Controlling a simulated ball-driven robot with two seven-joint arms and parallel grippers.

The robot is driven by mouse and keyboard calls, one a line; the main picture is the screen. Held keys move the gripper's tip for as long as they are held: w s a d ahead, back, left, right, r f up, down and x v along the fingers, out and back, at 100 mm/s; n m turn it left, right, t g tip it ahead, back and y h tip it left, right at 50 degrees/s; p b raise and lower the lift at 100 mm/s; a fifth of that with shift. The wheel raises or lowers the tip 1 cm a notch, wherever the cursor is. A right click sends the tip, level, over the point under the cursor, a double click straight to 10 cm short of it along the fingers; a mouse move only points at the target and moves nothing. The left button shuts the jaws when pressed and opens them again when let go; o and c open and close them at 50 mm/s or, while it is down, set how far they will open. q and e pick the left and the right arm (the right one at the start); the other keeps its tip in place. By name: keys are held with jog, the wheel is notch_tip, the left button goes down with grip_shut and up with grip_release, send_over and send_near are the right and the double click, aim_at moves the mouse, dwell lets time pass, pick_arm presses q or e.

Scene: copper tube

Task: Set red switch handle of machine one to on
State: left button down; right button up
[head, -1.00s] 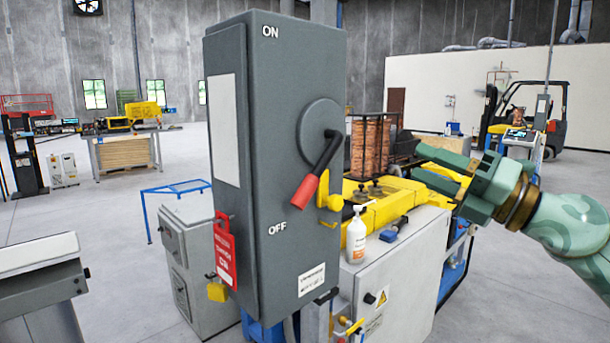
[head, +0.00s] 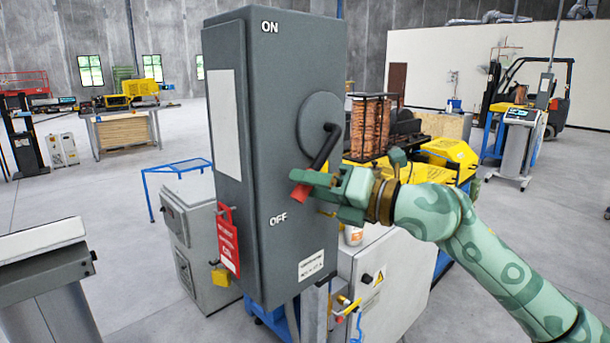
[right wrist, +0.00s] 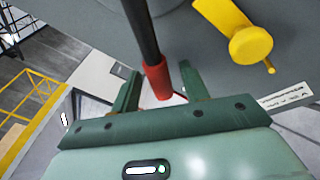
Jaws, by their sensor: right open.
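The switch box (head: 235,130) is tall and grey, with ON at its top and OFF lower down. Its black lever (head: 328,148) slants down from a round hub toward OFF and ends in a red handle (head: 299,194). My right gripper (head: 304,184) is open at the handle and partly covers it in the head view. In the right wrist view, the red handle (right wrist: 158,80) lies between the two spread fingers of my right gripper (right wrist: 159,84). I cannot tell whether either finger touches it. My left gripper is not in view.
A red tag (head: 228,243) and a yellow padlock (head: 220,277) hang on the box's left side. A yellow latch (right wrist: 250,43) sits close beside the handle in the right wrist view. A light grey cabinet (head: 360,285) stands below and right of the box.

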jog(key=shift+x, duration=0.85)
grip_shut()
